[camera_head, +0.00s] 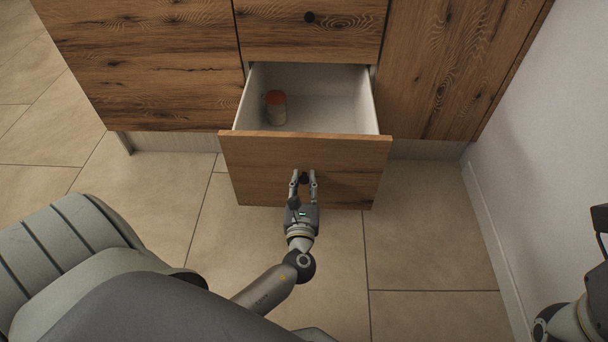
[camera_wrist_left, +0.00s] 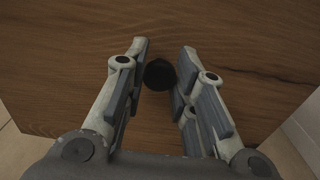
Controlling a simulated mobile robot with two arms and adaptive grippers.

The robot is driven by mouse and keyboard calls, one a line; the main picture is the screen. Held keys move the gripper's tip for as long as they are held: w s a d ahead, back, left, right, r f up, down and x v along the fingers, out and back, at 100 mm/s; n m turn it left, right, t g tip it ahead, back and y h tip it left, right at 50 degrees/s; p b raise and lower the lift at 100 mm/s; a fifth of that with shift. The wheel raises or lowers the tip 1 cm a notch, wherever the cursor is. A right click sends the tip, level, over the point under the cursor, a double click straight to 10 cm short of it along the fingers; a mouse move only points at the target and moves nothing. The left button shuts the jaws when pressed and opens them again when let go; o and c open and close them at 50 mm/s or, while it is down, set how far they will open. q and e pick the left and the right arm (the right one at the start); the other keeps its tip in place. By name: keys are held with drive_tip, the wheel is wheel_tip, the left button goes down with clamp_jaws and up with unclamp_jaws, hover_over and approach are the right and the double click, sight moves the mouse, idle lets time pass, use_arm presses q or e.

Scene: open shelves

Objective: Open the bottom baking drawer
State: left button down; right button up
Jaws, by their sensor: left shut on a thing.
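The bottom drawer (camera_head: 305,152) of the wooden cabinet stands pulled well out, and its pale interior shows. A jar with an orange-red lid (camera_head: 275,108) stands inside it, toward the left. My left gripper (camera_head: 304,178) is at the drawer front, shut on its dark round knob (camera_wrist_left: 159,74). In the left wrist view the knob sits between the two fingertips, close to the wood. Part of my right arm shows at the right edge, cut off by the frame; its jaws cannot be made out.
A closed drawer with a dark knob (camera_head: 310,17) is directly above. Wooden cabinet fronts (camera_head: 150,65) flank the drawer. A white wall (camera_head: 540,130) stands at the right. The tiled floor (camera_head: 430,235) before the cabinet is clear.

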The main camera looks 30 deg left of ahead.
use_arm(q)
drive_tip(key=c, duration=1.2)
unclamp_jaws()
drive_tip(key=v, duration=1.2)
